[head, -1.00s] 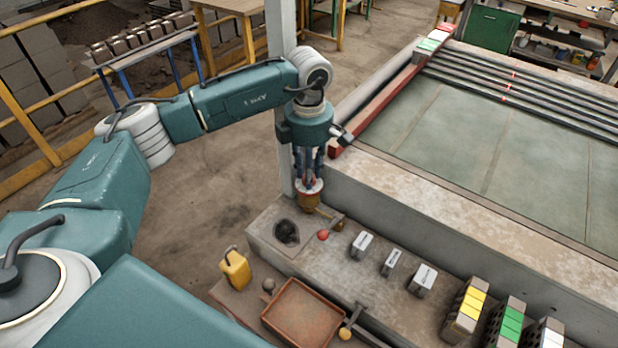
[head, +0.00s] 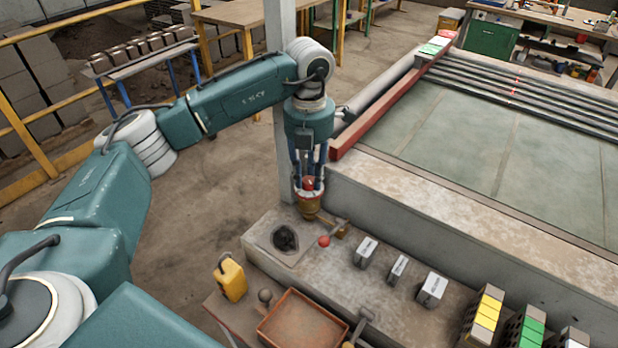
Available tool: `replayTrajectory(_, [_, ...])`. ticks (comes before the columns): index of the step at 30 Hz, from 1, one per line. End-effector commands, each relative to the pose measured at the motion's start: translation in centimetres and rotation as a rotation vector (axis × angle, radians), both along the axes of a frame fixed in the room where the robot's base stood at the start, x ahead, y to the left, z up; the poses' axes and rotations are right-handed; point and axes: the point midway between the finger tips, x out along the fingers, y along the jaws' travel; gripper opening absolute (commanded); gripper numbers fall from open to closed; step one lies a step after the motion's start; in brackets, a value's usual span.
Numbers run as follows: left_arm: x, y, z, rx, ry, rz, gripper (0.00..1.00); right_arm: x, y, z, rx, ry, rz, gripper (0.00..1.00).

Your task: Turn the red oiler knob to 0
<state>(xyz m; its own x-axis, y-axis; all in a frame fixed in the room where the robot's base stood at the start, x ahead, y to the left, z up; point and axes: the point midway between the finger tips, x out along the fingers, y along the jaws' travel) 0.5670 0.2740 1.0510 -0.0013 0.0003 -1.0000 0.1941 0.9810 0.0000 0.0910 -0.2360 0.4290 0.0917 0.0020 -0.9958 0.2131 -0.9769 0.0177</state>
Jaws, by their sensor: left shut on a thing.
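The oiler is a small brass-coloured body (head: 308,208) beside the grey post, at the back end of the concrete ledge. Its red knob (head: 309,183) shows between the fingers of my left gripper (head: 309,187). The gripper points down from above and is shut on the knob. The fingers partly cover the knob, and its dial marks are too small to read. My right gripper is not in view.
A lever with a red ball (head: 324,241) stands close to the oiler, near a dark opening in the ledge. A grey post (head: 281,110) rises right behind the gripper. A yellow can (head: 231,278) and a rusty tray (head: 302,322) sit in front.

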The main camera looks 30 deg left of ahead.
Motion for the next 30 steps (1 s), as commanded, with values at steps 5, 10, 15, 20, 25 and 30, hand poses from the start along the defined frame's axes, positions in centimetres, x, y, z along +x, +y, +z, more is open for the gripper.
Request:
replayTrajectory(5, [0.11,0.02,0.06,-0.001,-0.004,0.081,0.00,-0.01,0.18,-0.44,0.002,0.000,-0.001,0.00])
replayTrajectory(10, [0.10,0.01,0.11,-0.001,-0.004,0.123,0.00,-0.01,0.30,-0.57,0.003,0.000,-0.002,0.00])
replayTrajectory(15, [0.10,0.01,0.14,-0.001,-0.004,0.139,0.00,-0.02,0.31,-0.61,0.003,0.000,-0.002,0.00])
replayTrajectory(20, [0.10,0.01,0.16,-0.001,-0.004,0.140,0.00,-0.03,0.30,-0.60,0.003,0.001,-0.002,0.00])
replayTrajectory(25, [0.11,0.01,0.17,-0.001,-0.004,0.140,0.00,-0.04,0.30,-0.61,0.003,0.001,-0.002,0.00])
replayTrajectory(30, [0.09,0.00,0.13,0.000,-0.003,0.139,0.45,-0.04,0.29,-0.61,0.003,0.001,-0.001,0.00])
